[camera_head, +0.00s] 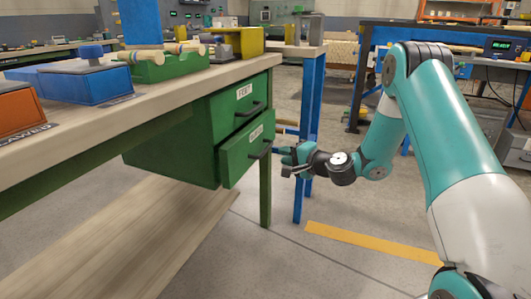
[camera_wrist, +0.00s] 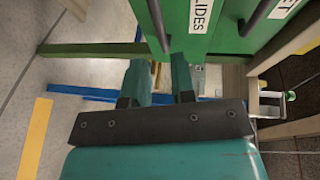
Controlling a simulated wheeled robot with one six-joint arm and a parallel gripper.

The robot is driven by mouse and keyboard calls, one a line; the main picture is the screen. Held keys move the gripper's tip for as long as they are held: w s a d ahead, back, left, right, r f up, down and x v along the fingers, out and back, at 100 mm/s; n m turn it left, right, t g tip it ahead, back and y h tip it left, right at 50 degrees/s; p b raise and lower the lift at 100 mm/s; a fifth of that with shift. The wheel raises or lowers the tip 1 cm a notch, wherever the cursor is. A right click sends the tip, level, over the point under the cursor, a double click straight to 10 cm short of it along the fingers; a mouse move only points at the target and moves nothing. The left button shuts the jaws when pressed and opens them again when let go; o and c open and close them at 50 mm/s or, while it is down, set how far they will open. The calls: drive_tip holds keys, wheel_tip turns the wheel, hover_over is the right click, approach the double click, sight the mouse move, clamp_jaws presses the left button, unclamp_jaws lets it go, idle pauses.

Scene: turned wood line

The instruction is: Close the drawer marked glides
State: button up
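The glides drawer (camera_head: 238,160) is the lower of two green drawers under the bench and stands out past the upper one. Its white label shows in part as "LIDES" in the wrist view (camera_wrist: 200,14). Its dark bar handle (camera_head: 261,152) is on the front and also shows in the wrist view (camera_wrist: 157,25). My gripper (camera_head: 284,154) is just right of this handle. In the wrist view its two teal fingers (camera_wrist: 160,62) are apart, with nothing seen held between them. The handle's end lies close to the fingertips; I cannot tell whether they touch.
The upper drawer, marked FEET (camera_head: 225,108), looks shut. A green bench leg (camera_head: 265,190) and a blue post (camera_head: 306,150) stand near my gripper. Floor to the right is open.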

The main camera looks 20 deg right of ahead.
sight(266, 148)
drive_tip(key=b+x, duration=0.1)
drive_tip(key=x, duration=0.8)
drive_tip(key=shift+w, duration=0.1)
clamp_jaws()
